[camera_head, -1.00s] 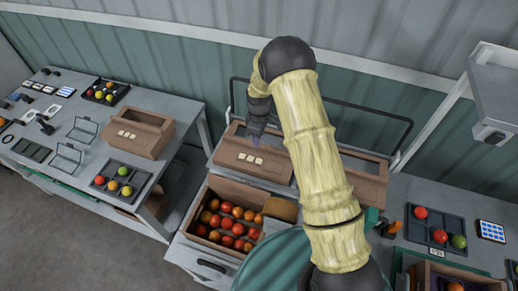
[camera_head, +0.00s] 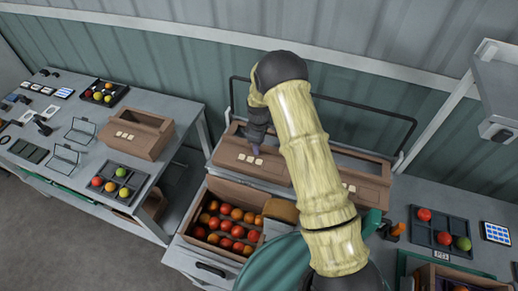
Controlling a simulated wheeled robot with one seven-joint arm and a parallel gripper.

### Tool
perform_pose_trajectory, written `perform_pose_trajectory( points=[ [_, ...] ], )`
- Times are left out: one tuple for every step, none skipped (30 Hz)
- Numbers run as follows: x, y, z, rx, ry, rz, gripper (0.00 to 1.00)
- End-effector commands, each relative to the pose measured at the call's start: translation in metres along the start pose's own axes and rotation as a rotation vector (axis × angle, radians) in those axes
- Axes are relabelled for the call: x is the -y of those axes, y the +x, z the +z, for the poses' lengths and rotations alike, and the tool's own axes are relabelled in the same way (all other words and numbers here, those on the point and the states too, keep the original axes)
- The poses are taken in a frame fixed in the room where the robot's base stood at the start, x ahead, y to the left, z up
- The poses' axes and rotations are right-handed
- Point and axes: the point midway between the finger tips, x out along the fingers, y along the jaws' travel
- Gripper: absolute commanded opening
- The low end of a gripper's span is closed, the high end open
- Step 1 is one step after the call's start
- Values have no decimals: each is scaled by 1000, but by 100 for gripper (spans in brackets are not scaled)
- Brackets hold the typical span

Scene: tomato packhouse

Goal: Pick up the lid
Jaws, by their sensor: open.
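My gripper (camera_head: 256,149) is small in the head view and points down over the brown middle box (camera_head: 229,157), near its pale square labels. The jaws are open; I cannot tell whether they touch anything. A similar right box (camera_head: 374,194) is partly hidden by my arm. In front stands a brown crate (camera_head: 190,229) of red and orange tomatoes, with a raised brown panel (camera_head: 236,193) along its back.
A dark rail (camera_head: 365,105) stands behind the boxes. The left table (camera_head: 85,165) bears another brown box (camera_head: 145,147), dark trays of fruit and small tools. On the right are a dark tomato tray (camera_head: 440,226) and a grey post with a shelf (camera_head: 505,80).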

Motion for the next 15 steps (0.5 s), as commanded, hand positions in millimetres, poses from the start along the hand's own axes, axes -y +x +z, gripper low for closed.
perform_pose_trajectory(
  points=[
    [0,0,0,0,0,0,44],
    [0,0,0,0,0,0,40],
    [0,0,0,0,0,0,32],
    [0,0,0,0,0,0,26],
    [0,0,0,0,0,0,20],
    [0,0,0,0,0,0,12],
    [0,0,0,0,0,0,6],
    [0,0,0,0,0,0,0],
    [0,0,0,0,0,0,0],
    [0,0,0,0,0,0,0],
    [0,0,0,0,0,0,0],
    [0,0,0,0,0,0,0],
    [0,0,0,0,0,0,0],
    [0,0,0,0,0,0,0],
    [0,0,0,0,0,0,0]
  ],
)
